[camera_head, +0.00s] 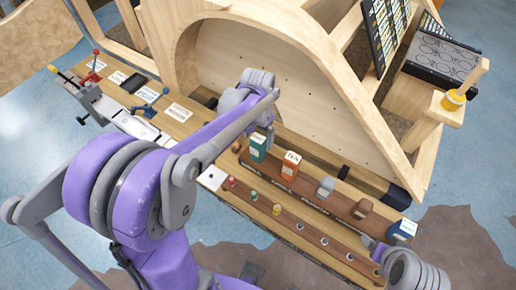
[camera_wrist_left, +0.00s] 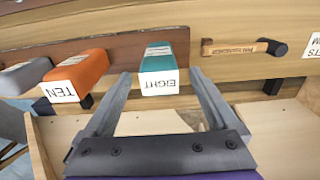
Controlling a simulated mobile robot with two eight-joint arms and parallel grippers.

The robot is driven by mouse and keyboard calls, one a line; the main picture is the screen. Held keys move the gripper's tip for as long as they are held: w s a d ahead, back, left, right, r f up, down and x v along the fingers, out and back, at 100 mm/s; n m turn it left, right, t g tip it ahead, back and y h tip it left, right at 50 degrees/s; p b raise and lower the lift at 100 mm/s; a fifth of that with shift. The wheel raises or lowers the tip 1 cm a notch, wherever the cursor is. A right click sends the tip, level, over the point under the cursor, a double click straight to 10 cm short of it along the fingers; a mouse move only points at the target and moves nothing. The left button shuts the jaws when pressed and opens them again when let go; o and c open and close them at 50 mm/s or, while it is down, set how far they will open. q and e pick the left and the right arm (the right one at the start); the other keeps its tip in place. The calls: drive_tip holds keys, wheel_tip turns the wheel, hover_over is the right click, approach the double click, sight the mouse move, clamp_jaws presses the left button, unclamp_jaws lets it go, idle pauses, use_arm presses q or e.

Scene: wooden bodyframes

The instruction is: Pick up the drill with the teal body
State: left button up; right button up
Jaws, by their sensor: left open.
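The drill with the teal body (camera_head: 258,149) stands in the rack on the bench, beside the orange one. In the left wrist view the teal drill (camera_wrist_left: 162,62) has a white label reading EIGHT on its end. My left gripper (camera_wrist_left: 160,78) is open, with one finger on each side of the teal body's labelled end; I cannot tell whether they touch it. In the head view the left gripper (camera_head: 264,128) is just above and beside the teal drill, partly hidden by its own wrist. My right gripper (camera_head: 378,250) is at lower right, its jaws unclear.
An orange drill (camera_head: 290,166) labelled TEN is close beside the teal one, then a grey (camera_head: 325,187) and a brown one (camera_head: 363,209). A wooden-handled tool (camera_wrist_left: 240,46) is on the other side. A curved wooden frame (camera_head: 270,70) rises behind the rack.

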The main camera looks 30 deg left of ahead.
use_arm(q)
drive_tip(key=shift+f, duration=0.7)
clamp_jaws()
